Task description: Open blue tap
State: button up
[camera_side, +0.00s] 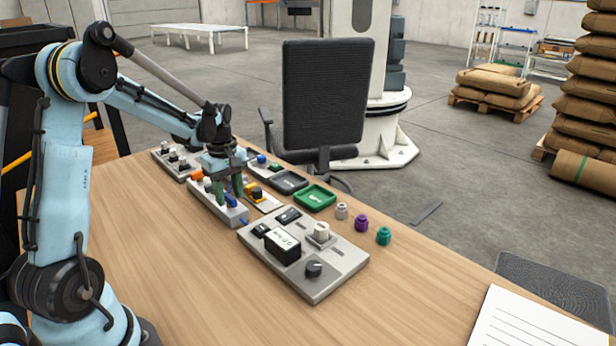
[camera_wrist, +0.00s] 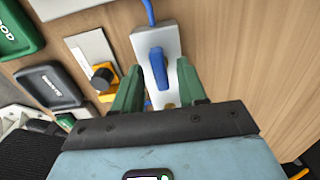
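The blue tap (camera_wrist: 158,68) has a long blue handle on a light grey block (camera_wrist: 143,43), seen in the wrist view. In the side view the blue tap (camera_side: 230,200) shows small and partly covered below my gripper (camera_side: 231,192). In the wrist view my gripper (camera_wrist: 159,82) has its two green fingers apart, one on each side of the blue handle. Gaps show between the fingers and the handle at the tips. The lower end of the tap is hidden by the gripper body.
A grey panel with a meter and knobs (camera_side: 325,273) stands in front right. A green tray (camera_side: 315,198) and a dark tray (camera_side: 288,183) lie behind. A yellow-based black knob (camera_wrist: 103,78) is beside the tap block. The table's front left (camera_side: 160,260) is clear.

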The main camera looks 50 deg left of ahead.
aim_at(229, 196)
notch_tip(229, 196, up, 12)
dwell(0.7)
jog(key=s+d+f+m+t, duration=0.1)
jog(key=s+d+m+t, duration=0.2)
jog(key=d+m, duration=0.6)
jog(key=s+d+f+m+t, duration=0.2)
jog(key=d+m, duration=0.6)
jog(key=d, duration=0.5)
jog(key=shift+s+d+m+t, duration=0.25)
jog(key=shift+s+m+t, duration=0.15)
jog(key=shift+s+t, duration=0.55)
